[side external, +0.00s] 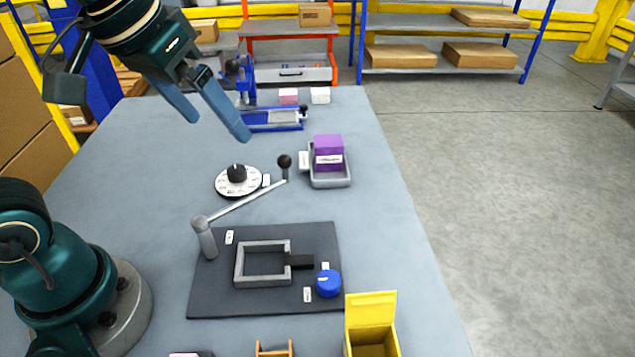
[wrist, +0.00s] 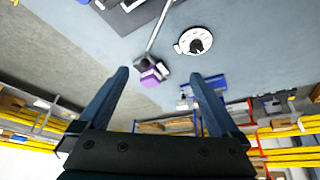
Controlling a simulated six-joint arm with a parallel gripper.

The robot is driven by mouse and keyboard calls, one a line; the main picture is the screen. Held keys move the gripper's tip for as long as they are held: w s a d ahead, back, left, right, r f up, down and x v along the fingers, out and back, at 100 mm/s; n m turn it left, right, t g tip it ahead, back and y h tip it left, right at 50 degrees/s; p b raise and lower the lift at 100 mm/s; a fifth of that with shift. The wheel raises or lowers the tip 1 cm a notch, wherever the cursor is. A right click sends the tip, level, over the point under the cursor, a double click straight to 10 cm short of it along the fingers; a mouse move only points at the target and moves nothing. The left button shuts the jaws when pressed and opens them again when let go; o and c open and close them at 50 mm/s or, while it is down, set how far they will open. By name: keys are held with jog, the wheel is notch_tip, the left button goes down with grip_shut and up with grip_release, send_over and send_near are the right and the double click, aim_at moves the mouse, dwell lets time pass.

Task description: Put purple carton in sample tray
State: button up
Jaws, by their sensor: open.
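The purple carton (side external: 328,150) sits upright in the grey sample tray (side external: 331,181), on the right part of the table. In the wrist view the carton (wrist: 151,78) shows small, between the fingers and beyond them, with part of the tray next to it. My gripper (side external: 218,128) is open and empty. It is raised above the table, to the left of the carton and clear of it. Its two blue-grey fingers stand apart in the wrist view (wrist: 163,78).
A round white dial (side external: 238,181) and a lever with a black knob (side external: 284,161) stand left of the tray. A blue fixture (side external: 275,118) with a pink and a white block is behind. A dark mat (side external: 215,290) with a grey frame and an open yellow box (side external: 371,310) are in front.

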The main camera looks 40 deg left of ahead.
jog(key=s+f+m, duration=0.1)
jog(key=s+f, duration=0.3)
jog(key=s, duration=0.2)
jog(key=shift+s+f+m+t+h, duration=0.25)
jog(key=shift+f+m+t+h, duration=0.05)
jog(key=shift+f, duration=0.1)
dwell(0.7)
